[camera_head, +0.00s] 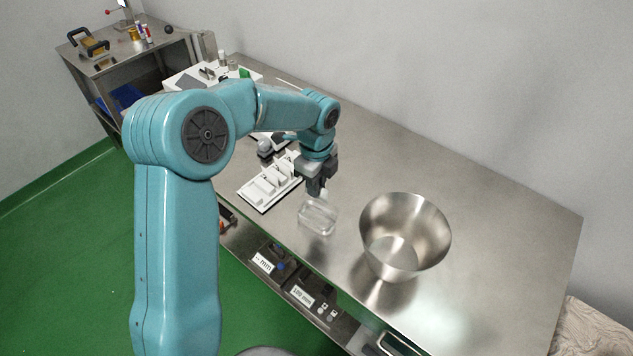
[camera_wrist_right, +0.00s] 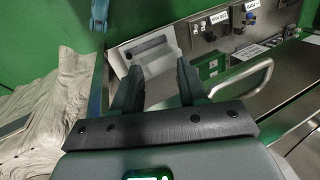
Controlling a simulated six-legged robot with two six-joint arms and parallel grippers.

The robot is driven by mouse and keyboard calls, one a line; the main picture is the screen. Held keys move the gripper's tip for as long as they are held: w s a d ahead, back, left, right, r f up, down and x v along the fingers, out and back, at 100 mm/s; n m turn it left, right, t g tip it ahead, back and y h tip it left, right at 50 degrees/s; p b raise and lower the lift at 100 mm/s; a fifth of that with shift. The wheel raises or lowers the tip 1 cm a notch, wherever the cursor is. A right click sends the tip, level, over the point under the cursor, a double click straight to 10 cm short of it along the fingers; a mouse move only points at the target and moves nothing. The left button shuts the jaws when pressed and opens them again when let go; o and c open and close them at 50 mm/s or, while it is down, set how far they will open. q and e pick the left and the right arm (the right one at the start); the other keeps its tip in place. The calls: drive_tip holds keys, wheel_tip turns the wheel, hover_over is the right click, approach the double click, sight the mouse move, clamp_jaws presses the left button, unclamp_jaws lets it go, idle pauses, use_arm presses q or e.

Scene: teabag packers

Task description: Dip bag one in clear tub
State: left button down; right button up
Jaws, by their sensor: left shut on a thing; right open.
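The clear tub (camera_head: 318,217) stands on the steel table near its front edge, in the head view. My left gripper (camera_head: 317,190) points down just above the tub. It is shut on a small pale item, most likely bag one, which is mostly hidden by the fingers. I cannot tell if the bag reaches inside the tub. A white rack (camera_head: 262,197) with pale upright pieces lies left of the tub. My right gripper (camera_wrist_right: 157,88) is open with nothing between its fingers in the right wrist view, away from the tub.
A large steel bowl (camera_head: 432,222) stands right of the tub. A side cart (camera_head: 125,62) with tools is at the back left. The table's right part is clear. Crumpled cloth (camera_wrist_right: 50,105) shows in the wrist view.

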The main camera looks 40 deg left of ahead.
sight(317, 204)
use_arm(q)
wheel_tip(317, 204, down, 2)
drive_tip(key=shift+d+f+b, duration=0.1)
drive_tip(key=shift+b, duration=0.6)
drive_tip(key=shift+f+b, duration=1.85)
drive_tip(key=shift+f, duration=0.95)
drive_tip(key=shift+r, duration=0.15)
idle(1.6)
drive_tip(key=shift+r+p, duration=2.25)
drive_tip(key=shift+r, duration=0.4)
